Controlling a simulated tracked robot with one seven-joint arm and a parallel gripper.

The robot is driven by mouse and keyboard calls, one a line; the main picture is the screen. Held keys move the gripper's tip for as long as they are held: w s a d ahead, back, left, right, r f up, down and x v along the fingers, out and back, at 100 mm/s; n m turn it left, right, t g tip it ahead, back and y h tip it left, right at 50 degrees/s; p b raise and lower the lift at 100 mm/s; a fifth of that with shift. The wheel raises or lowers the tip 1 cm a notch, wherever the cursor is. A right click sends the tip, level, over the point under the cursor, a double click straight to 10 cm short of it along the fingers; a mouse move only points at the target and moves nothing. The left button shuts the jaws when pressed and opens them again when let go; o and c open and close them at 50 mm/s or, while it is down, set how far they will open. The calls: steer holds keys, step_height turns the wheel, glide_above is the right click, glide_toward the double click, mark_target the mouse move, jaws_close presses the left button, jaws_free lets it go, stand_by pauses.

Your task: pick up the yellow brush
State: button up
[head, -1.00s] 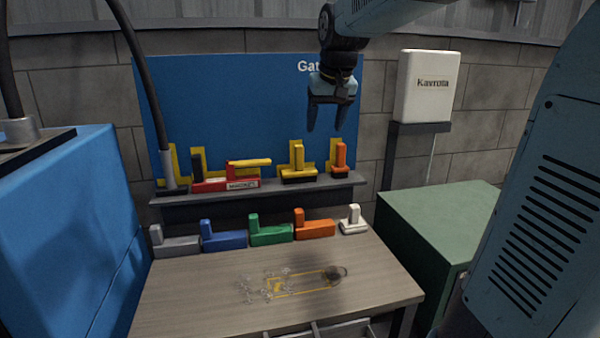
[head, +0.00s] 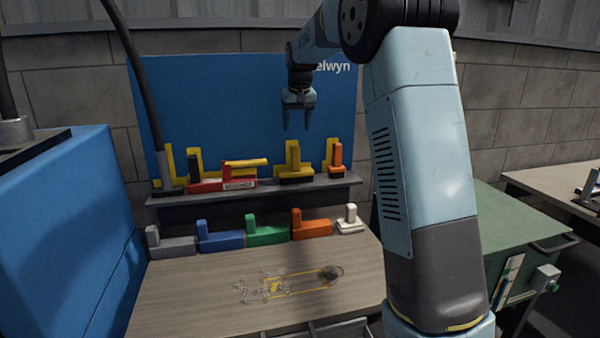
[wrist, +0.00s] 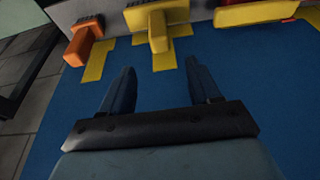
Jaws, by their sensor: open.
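The yellow brush (head: 293,167) stands upright on the grey shelf, its dark bristles down, in front of a yellow outline on the blue board. My gripper (head: 297,126) is open and empty, fingers pointing down, a short way above the brush in the head view. In the wrist view, which shows the shelf at the top, the yellow brush (wrist: 157,32) lies beyond the gap between my open fingers (wrist: 160,68). No finger appears to touch it. The orange brush (head: 337,160) stands just to its right.
To the left on the shelf are a red block (head: 208,186) and a yellow bar (head: 245,164). Several coloured blocks, including a green one (head: 267,231), stand on the wooden bench (head: 180,295) below. The blue board (head: 220,110) is close behind my gripper.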

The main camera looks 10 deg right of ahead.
mark_target(295, 154)
steer(key=x, duration=0.7)
steer(key=shift+s+x, duration=0.2)
steer(key=shift+x, duration=1.1)
steer(key=shift+s+x, duration=0.2)
steer(key=shift+x, duration=1.1)
steer(key=shift+f, duration=0.1)
steer(key=shift+c, duration=0.3)
jaws_close()
